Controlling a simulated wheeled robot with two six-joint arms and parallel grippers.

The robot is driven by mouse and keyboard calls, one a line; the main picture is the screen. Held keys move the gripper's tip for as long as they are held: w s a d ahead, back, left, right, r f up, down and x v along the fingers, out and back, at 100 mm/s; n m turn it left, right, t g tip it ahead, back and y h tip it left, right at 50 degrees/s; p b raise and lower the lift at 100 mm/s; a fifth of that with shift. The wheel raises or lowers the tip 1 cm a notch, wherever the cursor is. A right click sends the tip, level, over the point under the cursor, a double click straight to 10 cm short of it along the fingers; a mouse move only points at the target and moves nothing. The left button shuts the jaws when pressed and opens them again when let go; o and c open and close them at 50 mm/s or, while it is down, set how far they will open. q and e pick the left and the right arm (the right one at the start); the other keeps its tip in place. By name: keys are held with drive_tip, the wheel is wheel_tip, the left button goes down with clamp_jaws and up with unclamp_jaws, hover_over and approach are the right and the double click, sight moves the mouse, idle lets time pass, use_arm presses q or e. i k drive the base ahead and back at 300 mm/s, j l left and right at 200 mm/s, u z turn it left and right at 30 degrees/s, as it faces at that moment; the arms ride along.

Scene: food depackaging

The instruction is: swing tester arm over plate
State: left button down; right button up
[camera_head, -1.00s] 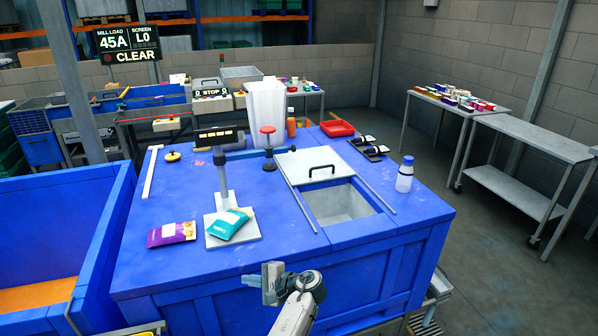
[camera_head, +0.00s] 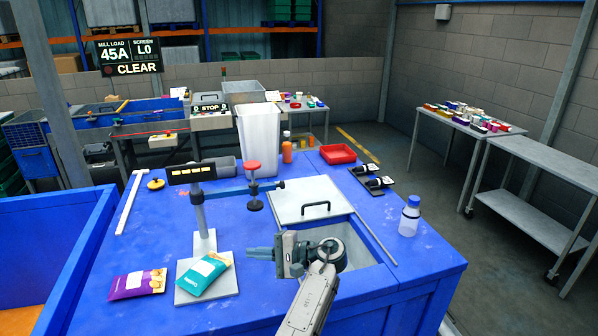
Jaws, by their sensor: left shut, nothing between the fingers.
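The tester has a grey post with a dark display (camera_head: 191,173). Its blue arm (camera_head: 228,191) points right from the post, away from the plate, with a red-knobbed plunger (camera_head: 254,188) near its outer end. The pale plate (camera_head: 224,287) at the post's foot holds a teal packet (camera_head: 203,273); a purple packet (camera_head: 138,284) lies on the table to its left. My left gripper (camera_head: 262,254) is shut and empty, fingers pointing left. It is nearer me than the tester arm and right of the plate, apart from both. My right gripper is out of view.
My left wrist partly covers an open hatch (camera_head: 366,247) with a sliding lid (camera_head: 308,199). A white bin (camera_head: 257,135), red tray (camera_head: 338,153) and bottle (camera_head: 409,217) stand on the blue table (camera_head: 105,240). The table's left part is mostly clear.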

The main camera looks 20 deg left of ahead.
sight(253, 191)
drive_tip(key=i, duration=1.3)
